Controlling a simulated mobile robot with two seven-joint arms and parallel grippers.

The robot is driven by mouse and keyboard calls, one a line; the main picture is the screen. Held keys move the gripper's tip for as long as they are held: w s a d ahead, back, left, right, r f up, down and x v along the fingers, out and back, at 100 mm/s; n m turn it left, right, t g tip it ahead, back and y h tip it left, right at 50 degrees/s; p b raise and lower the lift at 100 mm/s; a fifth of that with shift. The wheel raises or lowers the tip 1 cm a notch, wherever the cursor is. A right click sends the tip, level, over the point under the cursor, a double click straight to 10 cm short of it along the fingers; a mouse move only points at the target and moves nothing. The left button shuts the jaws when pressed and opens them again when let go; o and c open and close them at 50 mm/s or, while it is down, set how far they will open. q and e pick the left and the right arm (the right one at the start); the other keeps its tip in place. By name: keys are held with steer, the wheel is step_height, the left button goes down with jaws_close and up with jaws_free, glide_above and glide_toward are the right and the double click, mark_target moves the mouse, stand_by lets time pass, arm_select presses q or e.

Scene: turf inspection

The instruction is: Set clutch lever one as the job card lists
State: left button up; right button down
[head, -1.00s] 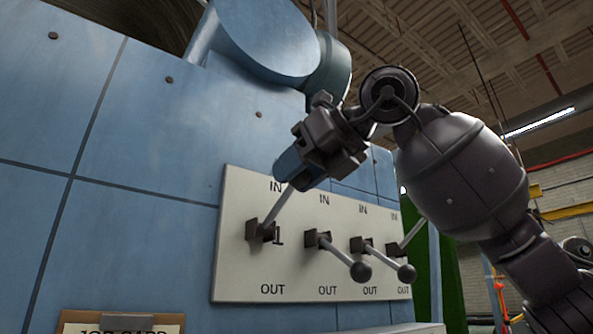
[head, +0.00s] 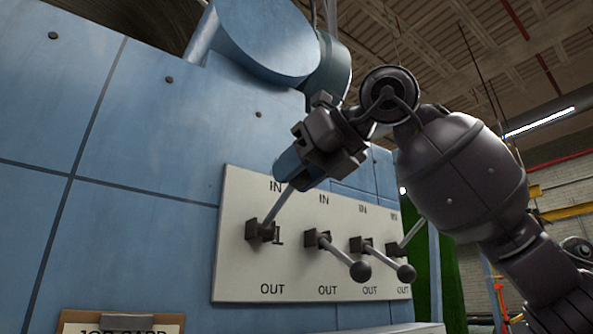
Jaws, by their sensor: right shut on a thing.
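A white panel (head: 236,274) on the blue machine carries a row of clutch levers, each marked IN above and OUT below. My right gripper (head: 292,172) is shut on that end. The second lever (head: 345,258) and third lever (head: 388,260) point down toward OUT. The fourth lever (head: 411,234) points up, its end hidden behind my right arm. The job card (head: 122,328) shows only its heading at the bottom edge. My left gripper is out of view.
The blue machine face (head: 140,130) fills the left side, with bolt heads standing on it. The knobs of levers two and three stick out close to the right of lever one. A green upright surface (head: 447,275) lies right of the panel.

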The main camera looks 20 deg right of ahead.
steer(key=shift+w+f, duration=0.1)
steer(key=c, duration=0.8)
jaws_free()
steer(key=shift+w, duration=0.1)
steer(key=shift+o, duration=0.2)
steer(key=b+v, duration=0.2)
steer(key=v, duration=0.9)
